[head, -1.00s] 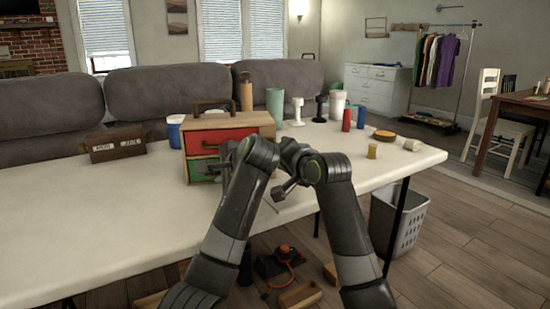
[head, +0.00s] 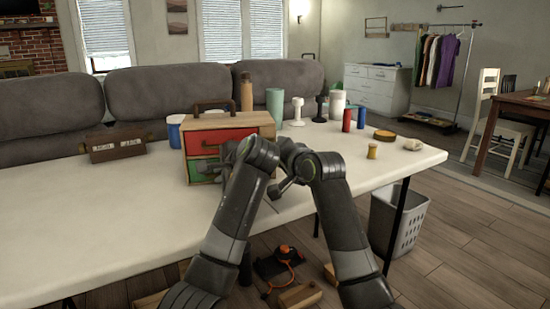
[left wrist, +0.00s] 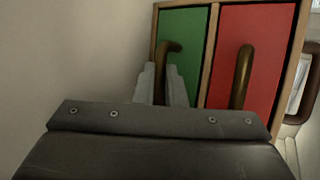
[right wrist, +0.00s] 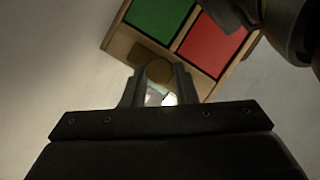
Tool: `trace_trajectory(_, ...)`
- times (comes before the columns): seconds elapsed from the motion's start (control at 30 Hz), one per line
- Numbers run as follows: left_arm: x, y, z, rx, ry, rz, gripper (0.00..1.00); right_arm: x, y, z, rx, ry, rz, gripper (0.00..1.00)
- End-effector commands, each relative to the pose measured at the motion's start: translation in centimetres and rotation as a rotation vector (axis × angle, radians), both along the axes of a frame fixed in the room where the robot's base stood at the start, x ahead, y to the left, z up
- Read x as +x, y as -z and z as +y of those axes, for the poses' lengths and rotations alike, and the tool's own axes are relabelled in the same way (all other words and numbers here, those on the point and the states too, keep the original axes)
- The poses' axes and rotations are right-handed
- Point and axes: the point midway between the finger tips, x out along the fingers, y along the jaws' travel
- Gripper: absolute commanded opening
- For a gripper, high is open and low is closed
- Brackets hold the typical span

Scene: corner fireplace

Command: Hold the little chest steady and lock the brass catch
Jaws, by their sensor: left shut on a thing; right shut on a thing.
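The little chest (head: 203,124) is a wooden box with a red drawer (head: 212,141) above a green drawer (head: 199,168), standing on the white table. In the left wrist view, my left gripper (left wrist: 163,90) is shut on the brown handle (left wrist: 168,50) of the green drawer (left wrist: 187,28). In the right wrist view, my right gripper (right wrist: 158,78) is at the chest's wooden edge, shut on the brass catch (right wrist: 150,57), whose brownish plate shows just past the fingertips. My fingers hide part of the catch, so I cannot tell its locked state. In the head view my arms hide the right gripper.
The white table (head: 90,220) is clear at the left front. A brown calendar box (head: 115,145) stands to the left. Bottles and cups, among them a teal cup (head: 274,103) and a red bottle (head: 347,120), stand behind and right. A grey sofa (head: 160,95) is behind.

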Motion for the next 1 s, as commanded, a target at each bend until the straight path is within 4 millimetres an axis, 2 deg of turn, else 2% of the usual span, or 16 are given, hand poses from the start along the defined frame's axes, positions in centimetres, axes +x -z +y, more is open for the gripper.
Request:
trace_trajectory(0.2, 0.01, 0.0, -0.01, 0.0, 0.0, 0.0, 0.0, 0.01, -0.04, 0.13, -0.119, 0.0, -0.029, 0.03)
trace_trajectory(0.43, 0.0, -0.01, 0.0, 0.0, 0.0, 0.0, 0.0, 0.01, -0.01, 0.1, -0.122, 0.0, -0.03, 0.03)
trace_trajectory(0.47, 0.0, -0.01, 0.0, 0.0, 0.0, 0.0, 0.0, 0.01, -0.01, 0.1, -0.122, 0.0, -0.03, 0.28)
trace_trajectory(0.6, 0.0, -0.02, 0.0, 0.001, 0.0, -0.001, 0.0, 0.02, -0.02, 0.1, -0.121, 0.0, -0.03, 0.47)
trace_trajectory(1.0, 0.0, -0.01, -0.01, 0.0, 0.0, 0.0, 0.0, -0.3, -0.19, -0.12, -0.121, 0.0, -0.031, 0.48)
